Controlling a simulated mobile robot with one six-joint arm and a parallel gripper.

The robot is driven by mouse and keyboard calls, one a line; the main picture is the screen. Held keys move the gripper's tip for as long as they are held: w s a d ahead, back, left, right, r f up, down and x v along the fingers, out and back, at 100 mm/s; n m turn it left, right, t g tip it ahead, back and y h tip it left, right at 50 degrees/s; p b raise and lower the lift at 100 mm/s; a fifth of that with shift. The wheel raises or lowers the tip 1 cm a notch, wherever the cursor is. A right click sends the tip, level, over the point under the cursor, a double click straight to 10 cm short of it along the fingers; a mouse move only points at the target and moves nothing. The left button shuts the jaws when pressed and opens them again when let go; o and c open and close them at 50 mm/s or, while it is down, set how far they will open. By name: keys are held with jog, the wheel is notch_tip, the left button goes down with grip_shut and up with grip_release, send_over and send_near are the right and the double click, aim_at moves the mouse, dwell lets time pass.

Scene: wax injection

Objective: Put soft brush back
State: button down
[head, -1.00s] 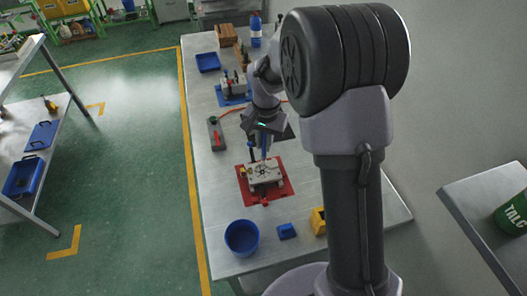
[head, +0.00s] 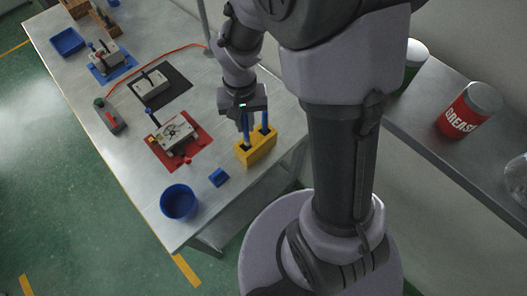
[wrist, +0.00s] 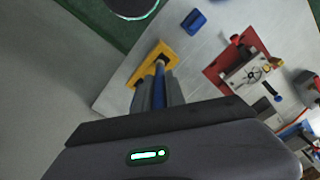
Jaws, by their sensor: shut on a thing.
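The yellow holder (head: 257,151) stands near the right edge of the table; one dark slot shows in the wrist view, where the holder (wrist: 164,45) is partly covered. My gripper (head: 254,112) is over it, fingers pointing down. In the wrist view my gripper (wrist: 160,95) is shut on the soft brush, whose blue handle (wrist: 159,82) runs toward the holder. Two blue upright handles show below my gripper in the head view; I cannot tell which is the held one. Whether the held brush's lower end is inside a slot or just above it is unclear.
A blue cup (head: 178,203) and a small blue block (head: 219,177) stand left of the holder. A red mat (head: 163,155) with a metal mould lies farther left. A side shelf with a grease can (head: 470,110) is at the right.

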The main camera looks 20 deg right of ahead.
aim_at(245, 141)
jog(key=f+b, duration=0.1)
jog(key=f, duration=0.3)
jog(key=f+b, duration=0.1)
jog(key=f, duration=0.3)
jog(key=shift+a+f, duration=0.2)
jog(key=shift+f, duration=0.15)
jog(key=shift+w+f, duration=0.15)
jog(key=shift+w, duration=0.05)
jog(key=shift+s+f+b, duration=0.1)
jog(key=shift+f+b, duration=0.05)
jog(key=shift+b, duration=0.25)
jog(key=c, duration=1.4)
grip_release()
